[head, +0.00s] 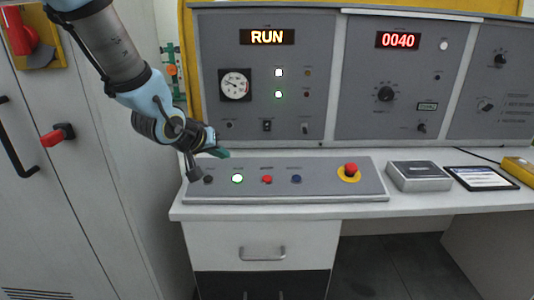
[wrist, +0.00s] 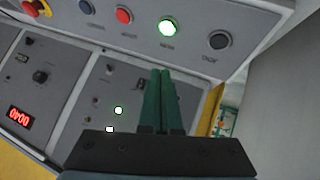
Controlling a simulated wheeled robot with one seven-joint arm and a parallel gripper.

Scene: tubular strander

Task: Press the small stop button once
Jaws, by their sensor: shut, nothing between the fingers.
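A row of small buttons sits on the sloped panel (head: 330,189): a black one (head: 208,179), a lit green one (head: 237,178), a red one (head: 267,179) and a blue one (head: 296,179). Their labels are too small to read surely, so I cannot tell which is the small stop button. My gripper (head: 222,153) is shut and empty, above and behind the black and green buttons, apart from them. In the wrist view its green fingertips (wrist: 160,72) appear below the lit green button (wrist: 168,26), with the black button (wrist: 219,40) to the right.
A red mushroom button on a yellow base (head: 349,172) stands at the panel's right. The upright console shows a lit RUN display (head: 267,37) and a 0040 display (head: 397,40). A grey box (head: 418,176) and a tablet (head: 480,178) lie right. A tall cabinet (head: 120,180) stands left.

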